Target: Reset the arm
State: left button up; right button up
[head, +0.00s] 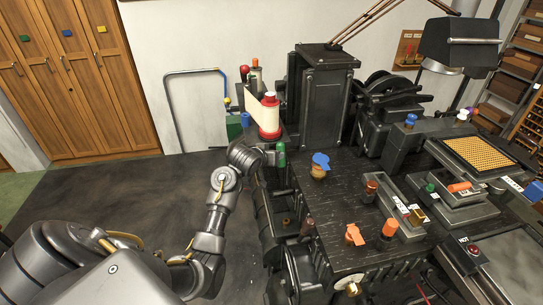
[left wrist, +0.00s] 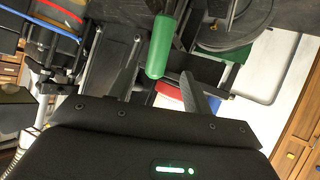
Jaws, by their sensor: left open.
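My left arm (head: 216,215) reaches from the lower left of the head view up to the left side of the black machine. My left gripper (head: 272,158) is beside a small green handle (head: 281,149) there. In the left wrist view the two fingers of my left gripper (left wrist: 162,78) are spread apart. A rounded green handle (left wrist: 161,48) shows in the gap between them, and I cannot tell whether a finger touches it. My right arm and right gripper are not in view.
The black machine table (head: 345,225) holds a blue-topped knob (head: 320,165), an orange-topped knob (head: 354,235) and several other controls. Open dark floor (head: 110,190) lies left of the machine.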

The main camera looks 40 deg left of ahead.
pick_arm(q)
jog(key=s+d+f+m+g, duration=0.2)
jog(key=s+d+f, duration=0.35)
jog(key=s, duration=0.45)
jog(key=s+d+f+m+g, duration=0.15)
jog(key=s+d+f, duration=0.25)
jog(key=s+f, duration=0.45)
jog(key=s+d+m+g+h, duration=0.15)
jog(key=s+d, duration=0.25)
jog(key=s, duration=0.8)
jog(key=s+d+m+g, duration=0.1)
jog(key=s+d+g, duration=0.3)
jog(key=s, duration=0.8)
jog(key=s+f+b+x, duration=0.1)
jog(key=s+x, duration=0.2)
jog(key=x, duration=1)
jog(key=s+f+b+x, duration=0.1)
jog(key=s+x, duration=0.2)
jog(key=x, duration=1)
jog(key=s+a+f+g+b, duration=0.1)
jog(key=s+a+f, duration=0.1)
jog(key=s+f, duration=1.5)
jog(key=shift+s+f+g, duration=0.2)
jog(key=shift+f+g, duration=0.15)
jog(key=shift+g, duration=0.05)
